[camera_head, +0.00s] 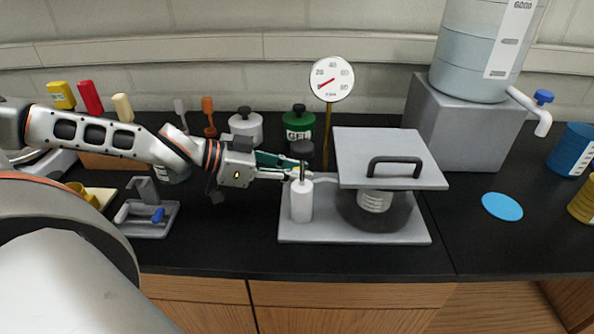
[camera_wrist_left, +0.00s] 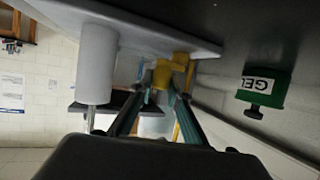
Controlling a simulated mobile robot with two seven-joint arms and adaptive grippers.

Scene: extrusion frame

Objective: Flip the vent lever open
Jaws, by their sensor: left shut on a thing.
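My left gripper (camera_head: 296,173) reaches in from the left, behind the white cylinder (camera_head: 301,201) on the grey base plate (camera_head: 358,236). In the left wrist view its fingers (camera_wrist_left: 155,92) are closed around a small yellow part (camera_wrist_left: 162,74), which looks like the vent lever. This part joins a brass-coloured fitting (camera_wrist_left: 181,61) beside the plate. In the head view the lever is hard to make out behind the cylinder and fingers. A round pressure gauge (camera_head: 331,79) stands on a brass post behind the plate. My right gripper is not in view.
A grey lid with a black handle (camera_head: 395,161) sits over the dark pot (camera_head: 372,212), right of the gripper. Green (camera_head: 299,125) and white (camera_head: 246,127) jars stand behind. A water tank (camera_head: 481,52) stands at right on a grey block. The front counter strip is clear.

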